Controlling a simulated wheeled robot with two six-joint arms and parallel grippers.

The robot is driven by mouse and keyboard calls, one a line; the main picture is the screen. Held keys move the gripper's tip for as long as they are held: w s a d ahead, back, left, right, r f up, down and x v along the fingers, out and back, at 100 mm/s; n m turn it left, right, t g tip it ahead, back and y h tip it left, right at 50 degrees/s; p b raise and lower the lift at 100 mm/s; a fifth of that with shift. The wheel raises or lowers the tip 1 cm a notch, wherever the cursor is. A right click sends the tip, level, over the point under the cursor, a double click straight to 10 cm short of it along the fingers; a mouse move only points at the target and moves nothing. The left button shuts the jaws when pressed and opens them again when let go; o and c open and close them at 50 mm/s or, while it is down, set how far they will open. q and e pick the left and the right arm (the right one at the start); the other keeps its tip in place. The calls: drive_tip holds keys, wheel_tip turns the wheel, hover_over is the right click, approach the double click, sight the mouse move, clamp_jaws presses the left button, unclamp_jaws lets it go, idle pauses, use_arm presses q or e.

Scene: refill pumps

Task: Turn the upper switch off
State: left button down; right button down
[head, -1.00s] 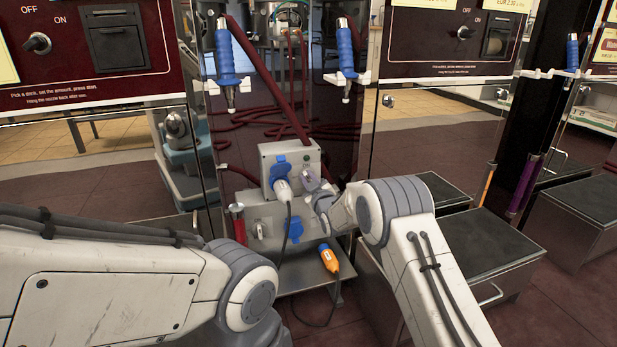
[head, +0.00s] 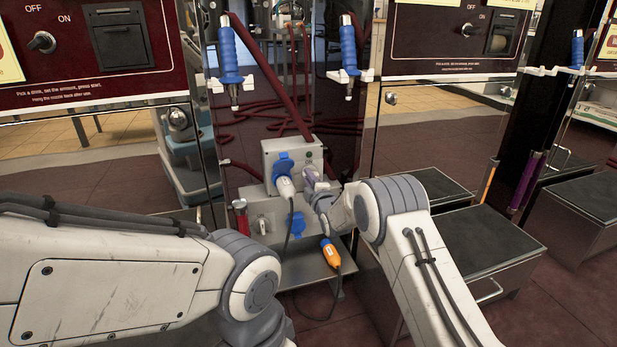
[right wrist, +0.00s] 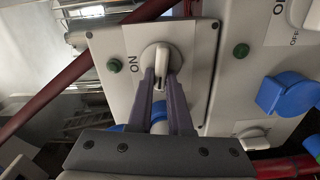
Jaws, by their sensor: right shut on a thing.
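The upper grey box (head: 270,152) stands on the column, with a blue socket cover and a white plug (head: 286,188) in it. Its switch has a pale knob (right wrist: 162,58) on a round disc, with an ON label (right wrist: 133,66) beside it in the right wrist view. My right gripper (right wrist: 161,75) is shut on this knob, one dark finger on each side. In the head view my right gripper (head: 311,176) is at the box's lower right and hides the switch. My left arm enters from the left; its gripper is not in view.
The lower box with its own switch (head: 262,225) and blue cover (head: 297,224) sits just below. An orange connector (head: 331,254) on a black cable hangs near the metal shelf. Blue spray nozzles (head: 228,50) hang above. Red hoses pass behind the boxes.

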drive_tip(key=shift+a+f+n, duration=0.1)
drive_tip(key=shift+f+n, duration=0.05)
drive_tip(key=shift+n, duration=0.65)
drive_tip(key=c, duration=0.8)
unclamp_jaws()
drive_tip(key=shift+c, duration=0.2)
drive_tip(key=p+v, duration=0.4)
drive_tip(key=v, duration=0.6)
drive_tip(key=shift+s+p, duration=0.25)
drive_tip(key=shift+p, duration=0.15)
